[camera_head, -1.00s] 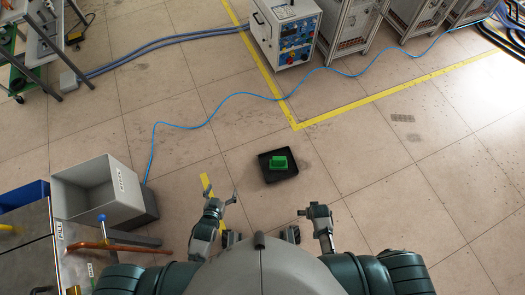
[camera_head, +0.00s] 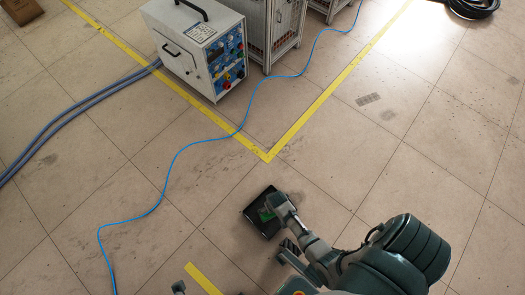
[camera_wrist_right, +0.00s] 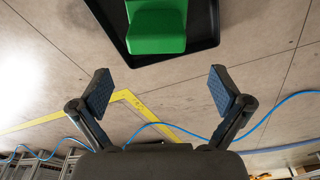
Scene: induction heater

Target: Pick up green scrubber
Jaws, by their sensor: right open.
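The green scrubber (camera_head: 266,213) sits on a black tray (camera_head: 250,212) on the floor in the head view, partly covered by my right gripper (camera_head: 279,204). In the right wrist view the scrubber (camera_wrist_right: 157,30) is at the top, cut by the frame edge, with the tray (camera_wrist_right: 206,25) around it. My right gripper (camera_wrist_right: 162,92) is open there, with its two fingers wide apart and nothing between them. The scrubber lies beyond the fingertips, apart from them. Only a small part of my left gripper (camera_head: 179,287) shows at the bottom edge of the head view.
A blue cable (camera_head: 168,185) runs across the floor left of the tray. Yellow floor tape (camera_head: 268,155) forms a corner behind it. A white control box (camera_head: 195,50) and metal racks (camera_head: 283,30) stand at the back. The floor around the tray is clear.

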